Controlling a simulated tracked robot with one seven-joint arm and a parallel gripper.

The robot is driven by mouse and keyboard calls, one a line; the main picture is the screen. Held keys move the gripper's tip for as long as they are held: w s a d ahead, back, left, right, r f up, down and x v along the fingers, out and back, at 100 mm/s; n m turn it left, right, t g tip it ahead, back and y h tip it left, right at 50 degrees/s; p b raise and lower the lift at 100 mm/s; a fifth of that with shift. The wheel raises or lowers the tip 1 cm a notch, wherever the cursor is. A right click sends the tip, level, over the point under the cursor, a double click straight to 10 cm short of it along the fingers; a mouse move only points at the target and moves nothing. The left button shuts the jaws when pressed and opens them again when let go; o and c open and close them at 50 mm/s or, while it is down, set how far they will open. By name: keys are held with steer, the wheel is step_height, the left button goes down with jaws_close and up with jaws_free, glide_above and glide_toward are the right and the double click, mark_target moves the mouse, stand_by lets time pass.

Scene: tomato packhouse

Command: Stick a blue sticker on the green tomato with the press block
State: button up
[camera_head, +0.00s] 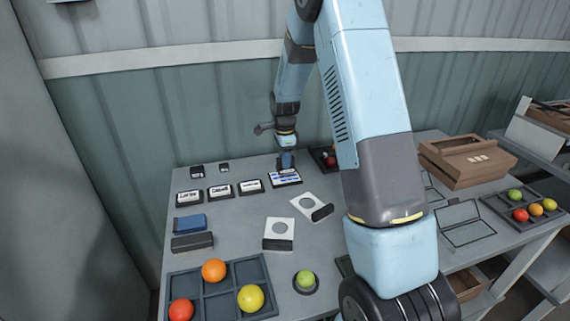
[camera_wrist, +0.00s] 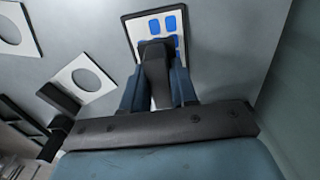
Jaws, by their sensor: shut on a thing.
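The green tomato (camera_head: 305,279) sits in a round dark holder (camera_head: 306,290) at the front middle of the table in the head view. The sheet of blue stickers (camera_head: 287,182) lies near the back of the table and also shows in the wrist view (camera_wrist: 136,30). My gripper (camera_head: 286,160) is over this sheet, pointing down. In the wrist view my gripper (camera_wrist: 157,90) is shut on the dark press block (camera_wrist: 156,68). The block's end is over the lower part of the sheet and hides some stickers. I cannot tell whether it touches.
Three labelled pads (camera_head: 220,191) stand left of the sheet. White plates with round holes (camera_head: 279,233) lie between sheet and tomato. A blue block (camera_head: 190,223) and dark block (camera_head: 192,241) lie left. A divided tray (camera_head: 220,289) holds tomatoes front left. A brown box (camera_head: 465,160) stands right.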

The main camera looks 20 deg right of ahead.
steer(key=shift+r, duration=2.15)
